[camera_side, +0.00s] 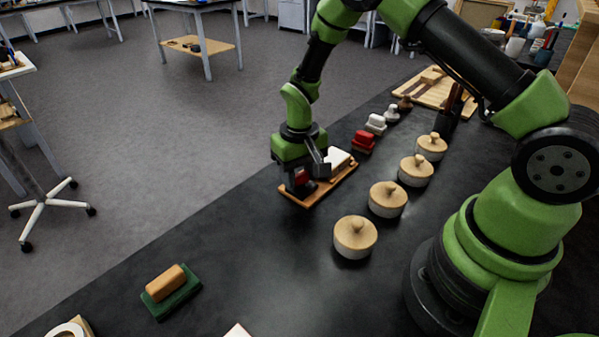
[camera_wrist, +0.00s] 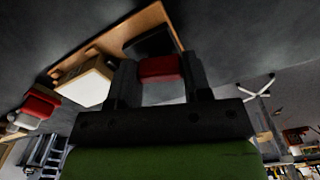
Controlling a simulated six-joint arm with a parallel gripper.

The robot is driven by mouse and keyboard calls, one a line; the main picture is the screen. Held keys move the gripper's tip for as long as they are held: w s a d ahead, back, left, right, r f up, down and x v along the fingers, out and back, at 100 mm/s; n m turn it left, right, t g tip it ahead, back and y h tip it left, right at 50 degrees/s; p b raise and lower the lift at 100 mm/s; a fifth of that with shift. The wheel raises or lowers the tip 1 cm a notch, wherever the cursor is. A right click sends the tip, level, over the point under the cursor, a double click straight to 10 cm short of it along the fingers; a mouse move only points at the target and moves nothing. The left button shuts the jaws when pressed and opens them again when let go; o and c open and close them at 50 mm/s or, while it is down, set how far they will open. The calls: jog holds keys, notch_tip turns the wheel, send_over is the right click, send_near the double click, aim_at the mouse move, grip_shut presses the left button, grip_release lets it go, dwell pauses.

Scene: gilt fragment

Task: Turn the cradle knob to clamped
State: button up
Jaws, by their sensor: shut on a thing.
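The cradle is a long wooden board (camera_side: 336,181) on the dark bench, with a white block (camera_side: 338,159) at its far end. The board (camera_wrist: 108,42) and white block (camera_wrist: 86,84) also show in the wrist view. A red knob (camera_side: 301,176) is at the near end, beside a dark part (camera_wrist: 150,44) of the cradle. My gripper (camera_side: 304,183) points down over this end and is shut on the red knob (camera_wrist: 160,68), which sits between its two fingers. The fingers partly hide the knob, and any setting marks cannot be seen.
Several round jars with wooden lids (camera_side: 388,197) stand in a row right of the cradle. A red item (camera_side: 363,141) and a white item (camera_side: 376,123) lie behind it. A green block with a wooden handle (camera_side: 170,289) sits front left. The bench between is clear.

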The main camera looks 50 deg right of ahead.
aim_at(299, 174)
jog(key=shift+n, duration=1.5)
jog(key=o, duration=0.9)
jog(key=shift+r, duration=0.15)
notch_tip(299, 174, up, 9)
jog(key=shift+r, duration=0.4)
